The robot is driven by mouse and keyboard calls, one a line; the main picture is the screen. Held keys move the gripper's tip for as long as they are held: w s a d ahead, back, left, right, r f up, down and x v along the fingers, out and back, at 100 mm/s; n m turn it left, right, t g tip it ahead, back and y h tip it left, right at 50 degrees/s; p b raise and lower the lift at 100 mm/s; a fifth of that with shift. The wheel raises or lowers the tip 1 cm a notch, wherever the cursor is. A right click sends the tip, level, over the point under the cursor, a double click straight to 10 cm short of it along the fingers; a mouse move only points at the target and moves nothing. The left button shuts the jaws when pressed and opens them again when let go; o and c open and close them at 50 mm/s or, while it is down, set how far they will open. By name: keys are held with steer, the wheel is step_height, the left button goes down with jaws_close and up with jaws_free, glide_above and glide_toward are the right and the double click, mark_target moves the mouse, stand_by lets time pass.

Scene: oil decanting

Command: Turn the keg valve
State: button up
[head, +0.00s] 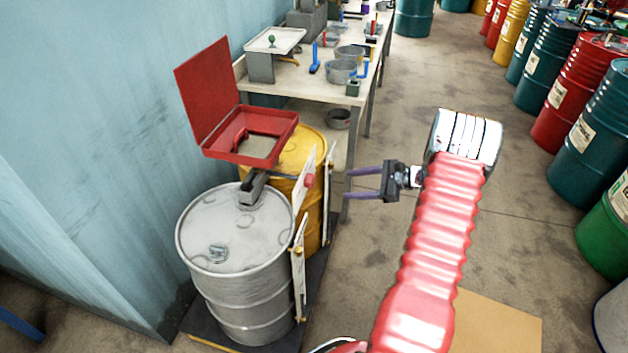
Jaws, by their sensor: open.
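A grey metal keg (240,240) stands upright at the left, with a yellow keg (308,150) behind it. A round red knob (309,181) shows on the white panel (306,199) in front of the yellow keg. I cannot tell whether this knob is the keg valve. My gripper (347,184) is open and empty, its two fingers pointing left towards the knob, apart from it in the picture. A small fitting (217,254) is on top of the grey keg.
An open red box (268,121) with its lid raised sits above the kegs. A workbench (284,90) with bowls and tools stands behind, along the blue wall (90,130). Drums (580,134) line the right.

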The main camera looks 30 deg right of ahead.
mark_target(314, 181)
steer(key=shift+w+r+m+t, duration=0.3)
steer(key=shift+w+r+m, duration=0.1)
steer(key=shift+r, duration=0.4)
steer(key=shift+w+a, duration=0.1)
steer(key=x, duration=1.3)
steer(key=shift+w+a+f, duration=0.1)
steer(key=shift+w+a, duration=0.05)
steer(key=shift+a, duration=0.1)
steer(key=shift+c, duration=0.3)
